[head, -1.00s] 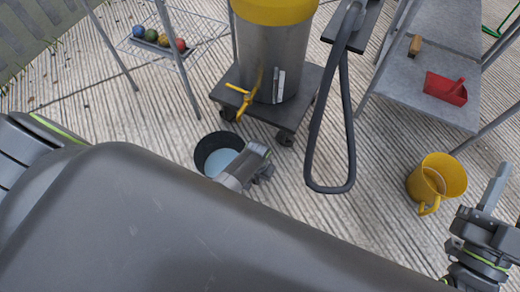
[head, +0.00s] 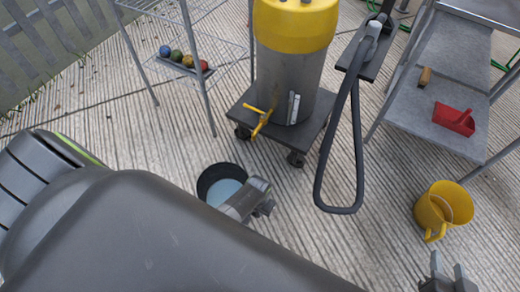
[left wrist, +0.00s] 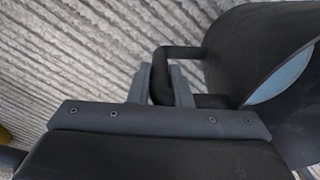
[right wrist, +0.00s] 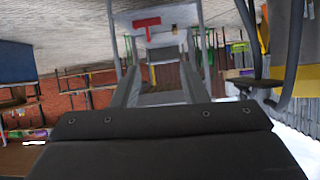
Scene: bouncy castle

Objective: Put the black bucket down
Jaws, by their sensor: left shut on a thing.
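The black bucket (head: 206,178) is at the middle left of the head view, with pale blue liquid or a pale blue inside showing. It also fills the right of the left wrist view (left wrist: 235,60). My left gripper (head: 262,190) is beside its right side. In the left wrist view its fingers (left wrist: 160,88) are shut on the bucket's dark side handle (left wrist: 180,53). I cannot tell whether the bucket's base touches the floor. My right gripper (head: 448,270) is at the lower right of the head view, fingers apart and empty; they also show in the right wrist view (right wrist: 158,85).
A steel and yellow drum (head: 295,70) stands on a dark wheeled dolly (head: 265,125), behind the bucket. A yellow bucket (head: 436,207) stands right. A grey shelf (head: 420,110) holds a red scoop (head: 454,118). A wire rack (head: 190,55) holds coloured balls. Ribbed floor around the black bucket is bare.

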